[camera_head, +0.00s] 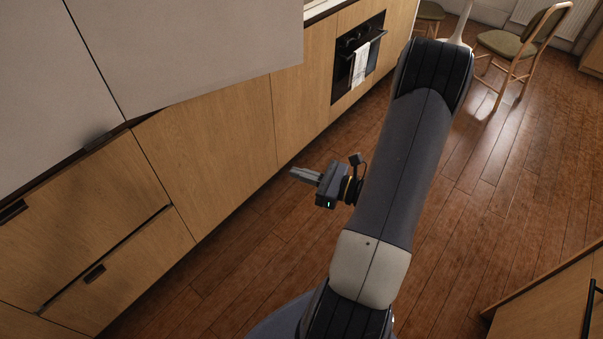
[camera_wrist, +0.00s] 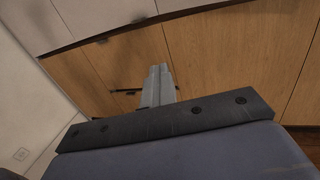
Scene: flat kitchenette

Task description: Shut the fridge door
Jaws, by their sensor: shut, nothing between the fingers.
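An oven (camera_head: 355,58) with a white towel (camera_head: 360,65) sits farther along the row. Chairs (camera_head: 515,50) stand at the far right. A wooden cabinet (camera_head: 550,300) with a dark handle is at the lower right. The wooden floor (camera_head: 480,200) between is clear.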

